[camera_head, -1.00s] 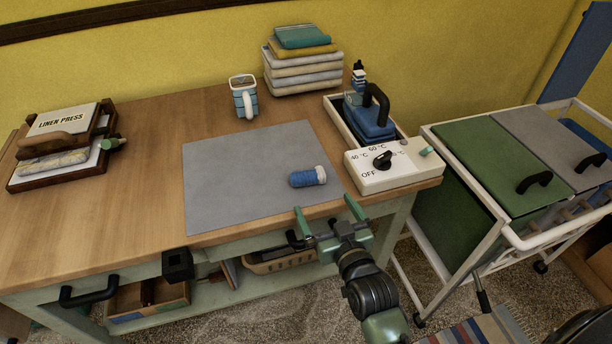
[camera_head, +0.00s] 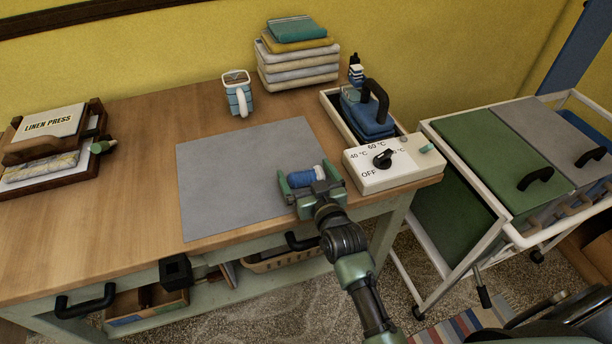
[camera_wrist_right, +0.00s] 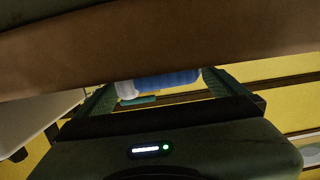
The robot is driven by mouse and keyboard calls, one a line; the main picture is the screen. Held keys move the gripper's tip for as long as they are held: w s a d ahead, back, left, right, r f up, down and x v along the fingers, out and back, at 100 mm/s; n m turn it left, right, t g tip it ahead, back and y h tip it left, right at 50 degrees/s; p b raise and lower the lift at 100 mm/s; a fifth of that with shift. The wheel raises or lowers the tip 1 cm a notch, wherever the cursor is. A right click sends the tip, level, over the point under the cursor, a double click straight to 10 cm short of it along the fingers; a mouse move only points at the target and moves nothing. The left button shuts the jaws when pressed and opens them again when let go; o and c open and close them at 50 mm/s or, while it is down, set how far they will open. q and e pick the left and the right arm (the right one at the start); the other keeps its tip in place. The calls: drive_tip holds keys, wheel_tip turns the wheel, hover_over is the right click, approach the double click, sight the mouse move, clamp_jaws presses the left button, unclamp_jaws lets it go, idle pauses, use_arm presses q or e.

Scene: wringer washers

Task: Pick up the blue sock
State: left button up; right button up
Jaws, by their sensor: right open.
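The blue sock (camera_head: 307,175) is a small blue roll with a white end. It lies on the grey mat (camera_head: 235,170), near the mat's front right corner. My right gripper (camera_head: 305,180) is open over the front of the mat, with one finger on each side of the sock. In the right wrist view the sock (camera_wrist_right: 168,79) shows between the two fingers, partly hidden by a brown band across the picture. Whether the fingers touch it I cannot tell. My left gripper is not in view.
A white control box (camera_head: 393,165) with a black knob stands close to the right of my gripper. Behind it is a tray with a blue iron (camera_head: 368,118). A mug (camera_head: 238,93) and folded linens (camera_head: 298,60) stand at the back. A trolley (camera_head: 500,165) is at the right.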

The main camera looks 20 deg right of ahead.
drive_tip(key=shift+w+f, duration=0.15)
drive_tip(key=shift+w, duration=0.6)
drive_tip(key=shift+w+f, duration=0.15)
drive_tip(key=shift+w, duration=0.55)
drive_tip(key=c, duration=1.1)
drive_tip(key=shift+r, duration=0.1)
